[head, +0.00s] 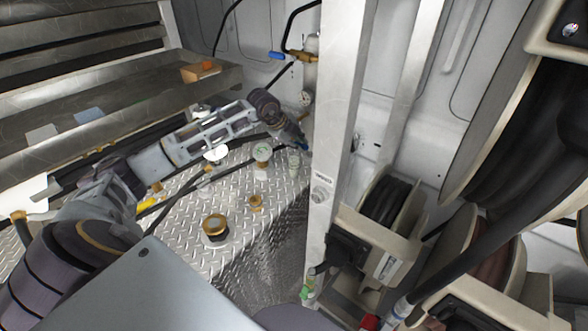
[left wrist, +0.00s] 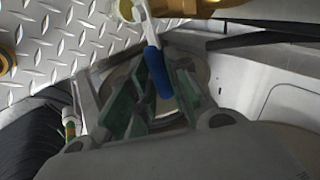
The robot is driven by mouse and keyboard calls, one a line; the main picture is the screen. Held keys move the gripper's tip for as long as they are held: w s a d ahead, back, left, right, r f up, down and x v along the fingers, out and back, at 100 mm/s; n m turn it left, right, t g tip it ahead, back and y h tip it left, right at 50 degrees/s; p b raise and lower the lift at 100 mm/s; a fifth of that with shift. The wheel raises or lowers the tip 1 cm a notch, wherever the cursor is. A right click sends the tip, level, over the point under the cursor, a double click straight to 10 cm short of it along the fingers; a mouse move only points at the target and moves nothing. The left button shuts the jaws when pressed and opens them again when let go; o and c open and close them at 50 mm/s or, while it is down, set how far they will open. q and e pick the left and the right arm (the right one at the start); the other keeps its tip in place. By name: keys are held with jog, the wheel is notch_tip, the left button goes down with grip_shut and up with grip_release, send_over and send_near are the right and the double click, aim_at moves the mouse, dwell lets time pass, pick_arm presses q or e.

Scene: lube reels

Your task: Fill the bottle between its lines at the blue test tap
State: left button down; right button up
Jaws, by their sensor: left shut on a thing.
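My left gripper (head: 302,146) reaches to the wall end of the diamond-plate deck, beside the white post. In the left wrist view its green-padded fingers (left wrist: 158,95) are shut on the blue lever of the test tap (left wrist: 157,70). The lever also shows as a small blue patch at the fingertips in the head view (head: 304,147). A small clear bottle (head: 294,160) stands upright on the deck just below the gripper. In the left wrist view a round pale rim with yellow inside (left wrist: 130,10), perhaps the bottle, is cut by the top edge. Its level and lines cannot be read. My right gripper is out of view.
Another blue-handled valve (head: 277,55) sits higher on the wall pipe. The white post (head: 338,100) rises close right of the gripper. Hose reels (head: 385,203) fill the right side.

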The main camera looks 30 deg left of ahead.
pick_arm(q)
jog(key=shift+f, duration=0.1)
jog(key=shift+s+d+f+m+y+b, duration=0.15)
jog(key=shift+f+m+y+b, duration=0.25)
jog(key=shift+y+b, duration=0.4)
jog(key=c, duration=1.3)
grip_release()
jog(key=shift+o, duration=0.2)
jog(key=shift+r, duration=0.1)
jog(key=v, duration=1.1)
jog(key=shift+s+r, duration=0.25)
